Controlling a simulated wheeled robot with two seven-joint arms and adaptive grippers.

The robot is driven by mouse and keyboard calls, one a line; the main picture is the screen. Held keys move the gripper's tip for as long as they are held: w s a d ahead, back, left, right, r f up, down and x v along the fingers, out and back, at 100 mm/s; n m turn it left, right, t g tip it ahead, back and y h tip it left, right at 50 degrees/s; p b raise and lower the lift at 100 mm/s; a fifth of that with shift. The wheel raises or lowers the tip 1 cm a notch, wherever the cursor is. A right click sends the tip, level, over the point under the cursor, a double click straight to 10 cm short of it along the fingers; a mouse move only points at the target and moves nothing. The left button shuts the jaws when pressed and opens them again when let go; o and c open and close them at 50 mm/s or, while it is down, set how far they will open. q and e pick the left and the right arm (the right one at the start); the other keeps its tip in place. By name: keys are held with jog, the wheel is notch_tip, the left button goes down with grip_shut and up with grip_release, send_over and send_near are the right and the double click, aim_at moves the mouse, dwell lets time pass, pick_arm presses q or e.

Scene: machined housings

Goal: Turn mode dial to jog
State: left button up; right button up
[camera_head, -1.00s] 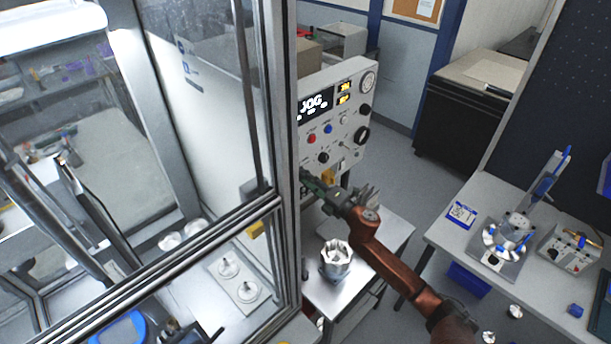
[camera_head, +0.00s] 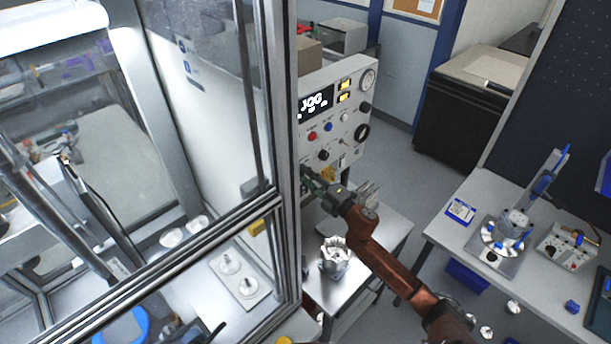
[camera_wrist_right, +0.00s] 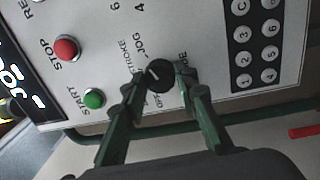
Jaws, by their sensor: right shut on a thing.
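The black mode dial (camera_wrist_right: 160,78) shows in the right wrist view between the two green fingers of my right gripper (camera_wrist_right: 157,82), which is shut on it. A pale mark on the dial points to the upper left of that view, on the side where the JOG label is printed. In the head view my right gripper (camera_head: 316,184) is at the lower left of the control panel (camera_head: 345,118), partly behind the enclosure's post, and the dial is hidden. The panel's display (camera_head: 315,103) reads JOG. My left gripper is not in view.
The red STOP button (camera_wrist_right: 66,48), green START button (camera_wrist_right: 94,98) and keypad (camera_wrist_right: 262,45) lie close around the dial. The metal-framed enclosure (camera_head: 286,150) stands just left of my right gripper. A white machined housing (camera_head: 334,255) sits on the small table below my arm.

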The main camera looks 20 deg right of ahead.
jog(key=o, duration=1.2)
jog(key=shift+c, duration=0.2)
jog(key=shift+s, duration=0.1)
jog(key=v, duration=1.1)
jog(key=shift+s+d, duration=0.2)
jog(key=shift+s, duration=0.15)
